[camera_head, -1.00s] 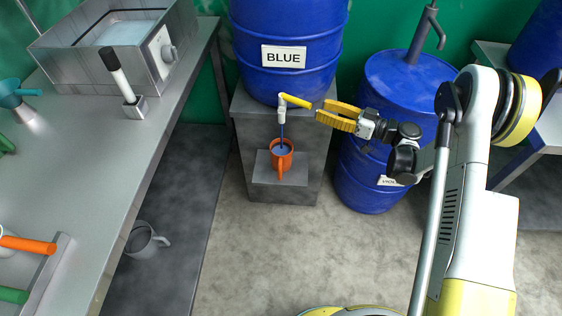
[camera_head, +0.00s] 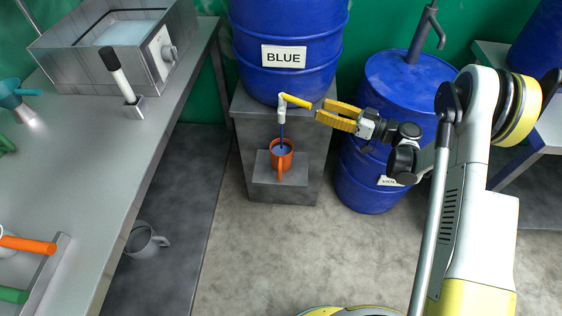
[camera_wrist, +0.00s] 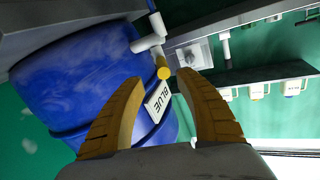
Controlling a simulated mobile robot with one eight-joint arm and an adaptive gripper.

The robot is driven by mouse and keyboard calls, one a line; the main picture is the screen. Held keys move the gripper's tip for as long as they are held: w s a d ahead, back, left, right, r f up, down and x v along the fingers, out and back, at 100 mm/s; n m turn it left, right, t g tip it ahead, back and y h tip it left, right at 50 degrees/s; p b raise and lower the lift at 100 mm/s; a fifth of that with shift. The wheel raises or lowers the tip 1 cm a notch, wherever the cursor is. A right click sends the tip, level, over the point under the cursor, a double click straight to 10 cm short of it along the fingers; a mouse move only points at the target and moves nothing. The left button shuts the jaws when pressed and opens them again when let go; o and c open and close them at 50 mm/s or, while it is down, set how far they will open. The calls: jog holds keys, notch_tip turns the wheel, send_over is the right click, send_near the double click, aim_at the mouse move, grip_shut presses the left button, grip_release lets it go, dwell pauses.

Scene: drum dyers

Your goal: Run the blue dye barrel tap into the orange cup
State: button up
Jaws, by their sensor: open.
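The blue barrel (camera_head: 287,48), labelled BLUE, stands on a grey block and also fills the left of the wrist view (camera_wrist: 75,80). Its tap has a white spout (camera_head: 282,112) and a yellow handle (camera_head: 297,100) pointing right. A thin blue stream runs from the spout into the orange cup (camera_head: 281,166). The cup stands upright on a small grey ledge (camera_head: 262,172) under the spout, with blue liquid inside. My gripper (camera_head: 322,112) is open just right of the handle's end. In the wrist view the handle (camera_wrist: 163,72) shows beyond the open fingers (camera_wrist: 153,85).
A violet-labelled blue drum (camera_head: 372,165) with a pump stands right of the block, near my arm. A metal bench (camera_head: 85,150) on the left holds a basin (camera_head: 160,75). The floor (camera_head: 290,255) in front is clear.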

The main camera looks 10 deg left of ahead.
aim_at(286, 97)
dwell(0.3)
jog(key=w+a+n, duration=0.1)
jog(key=a, duration=0.2)
jog(key=w+a+n, duration=0.1)
jog(key=a, duration=0.3)
jog(key=a+n+t, duration=0.1)
jog(key=a, duration=0.2)
jog(key=shift+w+a+f+n, duration=0.1)
jog(key=shift+w+a+n, duration=0.2)
jog(key=shift+w+n, duration=0.1)
jog(key=shift+w+a, duration=0.15)
jog(key=shift+a, duration=0.15)
grip_shut()
